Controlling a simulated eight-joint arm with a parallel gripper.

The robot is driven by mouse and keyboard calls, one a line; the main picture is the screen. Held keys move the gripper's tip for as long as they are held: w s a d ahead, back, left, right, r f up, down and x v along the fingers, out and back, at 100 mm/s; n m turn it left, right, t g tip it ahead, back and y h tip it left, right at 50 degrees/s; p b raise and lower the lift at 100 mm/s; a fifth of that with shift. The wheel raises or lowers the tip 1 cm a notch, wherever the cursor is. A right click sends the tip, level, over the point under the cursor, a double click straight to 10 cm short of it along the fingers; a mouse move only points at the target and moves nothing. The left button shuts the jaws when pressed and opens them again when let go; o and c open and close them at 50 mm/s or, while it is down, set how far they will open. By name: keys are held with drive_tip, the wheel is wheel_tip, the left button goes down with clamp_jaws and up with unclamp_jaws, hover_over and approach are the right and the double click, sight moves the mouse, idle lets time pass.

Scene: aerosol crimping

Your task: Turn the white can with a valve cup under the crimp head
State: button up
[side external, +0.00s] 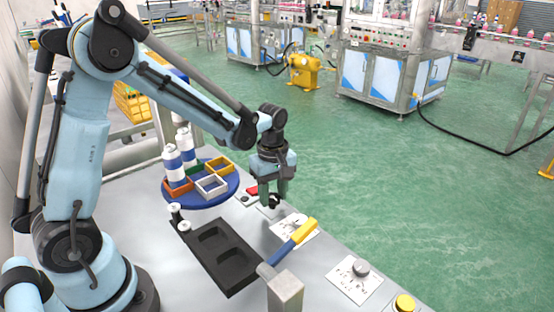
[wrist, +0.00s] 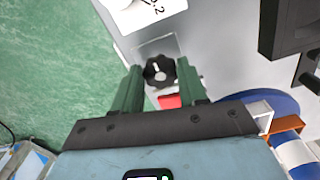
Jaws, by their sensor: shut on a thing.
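My gripper (side external: 273,200) points down at the table's far edge, right of the blue turntable (side external: 205,201). In the wrist view, its green fingers (wrist: 158,76) are closed around a black knob (wrist: 158,70) with a pale mark. The turntable carries square holders: orange, green, yellow and white. A white can with a blue band (side external: 173,168) stands upright in the orange holder. Another banded white can (side external: 186,147) stands behind it. Their tops are too small to tell which has a valve cup. The crimp head is not clearly visible; my arm covers the area behind the cans.
A red part (side external: 253,190) sits beside the knob.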

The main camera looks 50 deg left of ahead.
sight(271, 200)
drive_tip(key=o, duration=1.1)
drive_tip(key=shift+c, duration=0.2)
drive_tip(key=shift+r, duration=0.1)
wheel_tip(271, 200, up, 12)
drive_tip(key=s+d+m+t, duration=0.3)
drive_tip(key=s+m+t, duration=0.4)
drive_tip(key=m, duration=0.8)
drive_tip(key=s, duration=0.3)
drive_tip(key=shift+s+f+m, duration=0.25)
drive_tip(key=shift+f+m, duration=0.15)
